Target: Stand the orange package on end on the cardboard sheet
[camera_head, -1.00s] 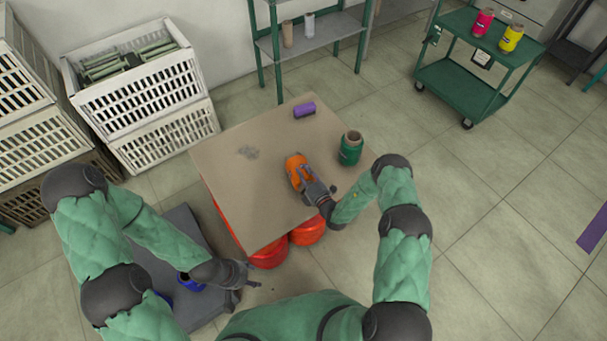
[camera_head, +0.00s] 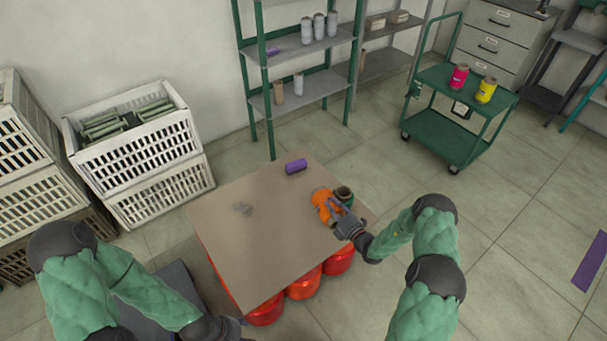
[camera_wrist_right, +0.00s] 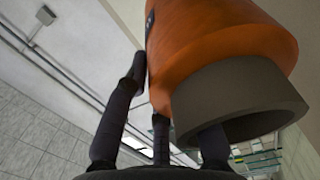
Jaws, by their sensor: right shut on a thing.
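The orange package (camera_head: 322,203) is a thick spool with a grey core tube. My right gripper (camera_head: 340,221) is shut on it, over the right part of the brown cardboard sheet (camera_head: 235,255). In the right wrist view the package (camera_wrist_right: 220,45) fills the upper right, tilted, with its core end (camera_wrist_right: 240,105) toward the camera, and the dark fingers (camera_wrist_right: 160,125) are around it. Whether its lower side touches the sheet cannot be told. My left gripper (camera_head: 228,328) is at the bottom edge, mostly cut off, with its fingers unclear.
A purple spool (camera_head: 296,167) lies near the sheet's back edge. The sheet rests on red drums (camera_head: 304,285). Its left and front are bare, apart from a grey smudge. White crates (camera_head: 150,150) stand left.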

